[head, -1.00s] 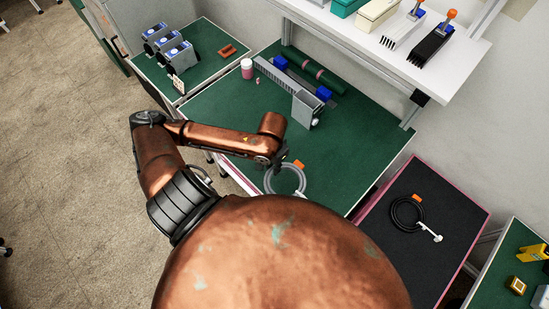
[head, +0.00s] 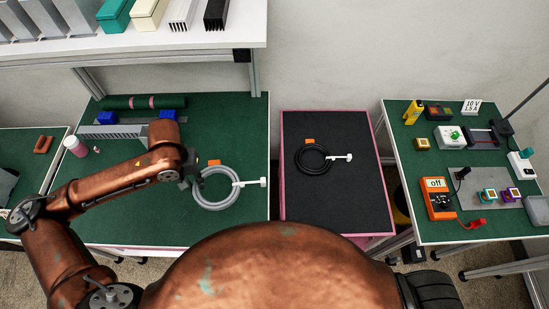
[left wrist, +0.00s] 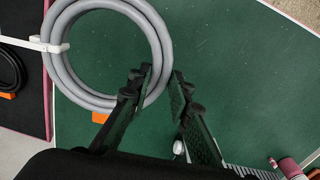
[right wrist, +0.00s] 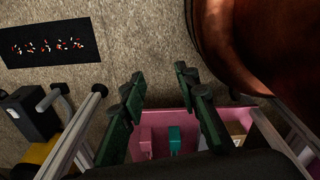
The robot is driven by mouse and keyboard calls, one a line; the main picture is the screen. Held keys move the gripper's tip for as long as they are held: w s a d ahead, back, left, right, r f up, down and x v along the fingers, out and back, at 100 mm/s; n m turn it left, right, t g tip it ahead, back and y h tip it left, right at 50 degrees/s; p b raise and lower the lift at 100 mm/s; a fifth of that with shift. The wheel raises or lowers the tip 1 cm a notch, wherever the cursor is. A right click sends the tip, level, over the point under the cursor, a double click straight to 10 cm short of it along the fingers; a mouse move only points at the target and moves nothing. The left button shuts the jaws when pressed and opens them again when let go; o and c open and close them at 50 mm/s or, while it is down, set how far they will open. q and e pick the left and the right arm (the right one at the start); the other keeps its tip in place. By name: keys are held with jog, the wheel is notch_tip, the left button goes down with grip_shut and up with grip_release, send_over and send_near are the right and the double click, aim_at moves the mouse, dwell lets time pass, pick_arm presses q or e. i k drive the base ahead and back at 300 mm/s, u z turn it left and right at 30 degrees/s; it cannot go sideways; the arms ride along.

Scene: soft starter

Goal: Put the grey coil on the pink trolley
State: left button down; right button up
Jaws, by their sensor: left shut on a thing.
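The grey coil (head: 231,196) is a thick ring with an orange tag and a white clip, over the front right of the green bench. It also shows in the left wrist view (left wrist: 75,82). My left gripper (head: 195,178) is shut on the coil's rim, with its fingers (left wrist: 162,74) on either side of the tube. I cannot tell if the coil touches the bench. The pink trolley (head: 345,205), with a dark top and pink edges, stands right of the bench. My right gripper (right wrist: 160,75) is open and empty, seen only in the right wrist view.
A black coil (head: 314,173) with an orange tag lies on the trolley's back left; its front and right are bare. A gap separates bench and trolley. A right-hand table (head: 440,225) holds a multimeter (head: 438,203). A white shelf (head: 215,35) overhangs the bench's back.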

aim_at(317, 204)
jog(key=k, duration=1)
jog(key=z, duration=1.05)
jog(key=i, duration=0.7)
jog(key=z, duration=0.15)
